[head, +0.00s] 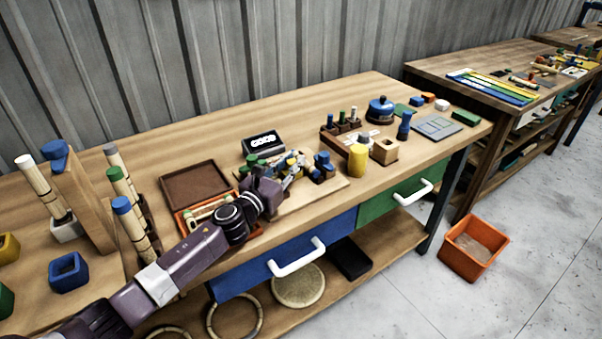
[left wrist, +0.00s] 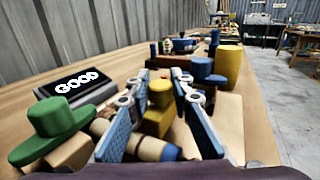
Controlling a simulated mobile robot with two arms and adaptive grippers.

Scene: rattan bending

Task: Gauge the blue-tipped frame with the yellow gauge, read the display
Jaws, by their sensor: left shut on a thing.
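My left gripper (head: 288,174) reaches over the small board at the middle of the bench. In the left wrist view its blue-padded fingers (left wrist: 160,105) are shut on the yellow gauge (left wrist: 157,118). A pale wooden piece with a blue band (left wrist: 160,148), seemingly part of the blue-tipped frame, lies below the gauge and is partly hidden by the fingers. I cannot tell how closely they fit. A green-topped piece (left wrist: 55,120) is left of the fingers. My right gripper is out of view.
An open brown box (head: 194,186) lies left of the board. A yellow cylinder (head: 357,160), a wooden block (head: 384,150) and a blue pot (head: 381,108) stand to the right. Upright rods crowd the left end. An orange bin (head: 472,248) is on the floor.

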